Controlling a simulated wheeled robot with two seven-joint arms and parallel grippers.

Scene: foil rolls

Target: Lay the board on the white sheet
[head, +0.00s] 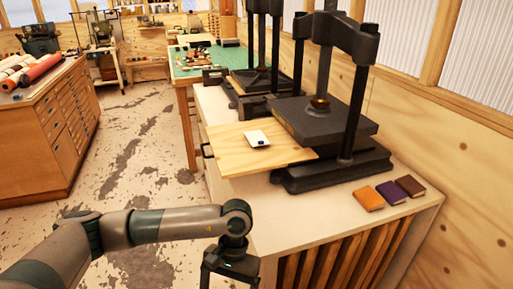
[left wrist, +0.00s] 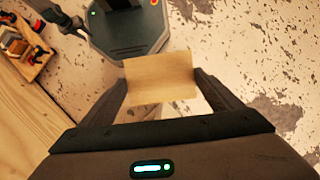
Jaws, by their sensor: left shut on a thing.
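A small tan wooden board (left wrist: 160,80) sits between the fingers of my left gripper in the left wrist view, with the floor beyond it. My left gripper (left wrist: 163,92) is shut on it. In the head view my left gripper (head: 230,268) points down at the bottom edge, beside the front left of the bench; its fingertips and the board are out of frame. A small white sheet (head: 257,135) with a dark blue mark lies on a larger plywood panel (head: 230,160), in front of the near press. Nothing lies on top of the sheet. My right gripper is not in view.
The near black press (head: 325,125) stands right behind the panel, its posts rising high. Three small books, orange (head: 367,198), purple (head: 391,192) and brown (head: 411,186), lie at the right of the pale bench top (head: 300,215). A second press (head: 262,75) stands farther back.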

